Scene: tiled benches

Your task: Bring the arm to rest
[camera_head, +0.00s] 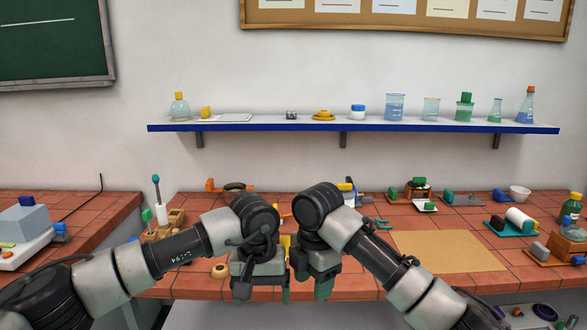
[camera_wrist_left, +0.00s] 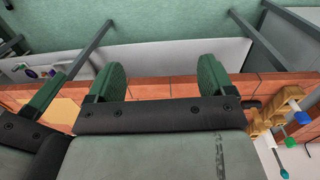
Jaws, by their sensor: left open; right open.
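My left arm comes in from the left and my left gripper (camera_head: 262,291) hangs pointing down over the front edge of the tiled bench (camera_head: 200,288). Its two green fingers stand apart with nothing between them in the left wrist view (camera_wrist_left: 160,80). My right gripper (camera_head: 312,286) hangs close beside it on the right, also pointing down, with a small gap between the two. I see nothing held in it. One green finger of it shows at the left of the left wrist view (camera_wrist_left: 42,98).
A tan mat (camera_head: 450,250) lies bare on the right. A blue shelf (camera_head: 360,126) with glassware hangs behind.

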